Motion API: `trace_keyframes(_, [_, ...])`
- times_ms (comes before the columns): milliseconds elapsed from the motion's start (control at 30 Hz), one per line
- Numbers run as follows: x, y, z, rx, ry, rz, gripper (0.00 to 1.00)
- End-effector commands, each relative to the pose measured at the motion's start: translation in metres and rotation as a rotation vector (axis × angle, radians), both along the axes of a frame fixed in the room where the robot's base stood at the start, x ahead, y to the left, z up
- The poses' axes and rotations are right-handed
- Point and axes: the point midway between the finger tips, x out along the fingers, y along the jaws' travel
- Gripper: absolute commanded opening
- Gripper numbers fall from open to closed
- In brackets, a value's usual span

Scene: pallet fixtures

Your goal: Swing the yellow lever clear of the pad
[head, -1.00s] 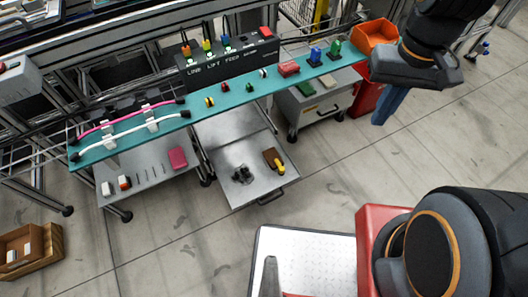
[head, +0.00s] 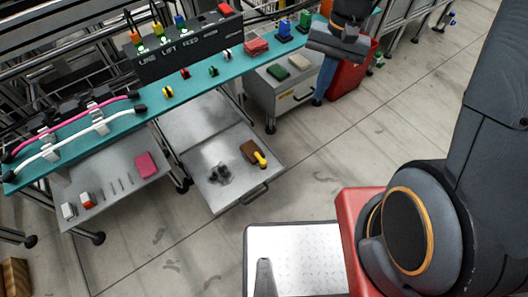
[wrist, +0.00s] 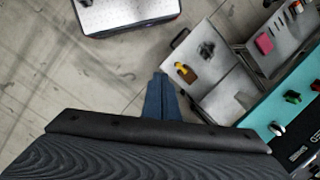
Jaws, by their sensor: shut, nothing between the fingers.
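The yellow lever (head: 260,158) lies on the grey tray (head: 222,197) in front of the teal bench. It is at the lower right edge of a brown pad (head: 249,149) and seems to overlap it. In the wrist view the yellow lever (wrist: 180,66) and the brown pad (wrist: 190,76) are near the tray's handle end. My gripper (head: 318,99) has blue fingers, shut and empty, in front of the grey cabinet, to the upper right of the tray. In the wrist view my gripper (wrist: 160,76) points toward the floor beside the tray, apart from the lever.
A dark clustered part (head: 220,174) sits on the tray left of the pad. The teal bench (head: 200,76) with cables and coloured parts runs behind. A grey cabinet (head: 262,95) and red bin (head: 350,80) stand right. Open floor (head: 350,150) lies right of the tray.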

Motion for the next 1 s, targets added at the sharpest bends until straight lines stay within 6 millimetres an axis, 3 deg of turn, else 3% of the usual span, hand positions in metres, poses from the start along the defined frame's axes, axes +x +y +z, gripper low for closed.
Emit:
trace_keyframes(33, [0.017, 0.004, -0.035, 0.012, 0.026, -0.041, 0.00])
trace_keyframes(400, [0.107, 0.039, -0.214, 0.101, 0.201, -0.353, 0.00])
trace_keyframes(600, [0.141, 0.056, -0.301, 0.139, 0.285, -0.495, 0.00])
trace_keyframes(800, [0.156, 0.066, -0.345, 0.159, 0.329, -0.571, 0.00])
trace_keyframes(1000, [0.159, 0.068, -0.351, 0.164, 0.340, -0.587, 0.00])
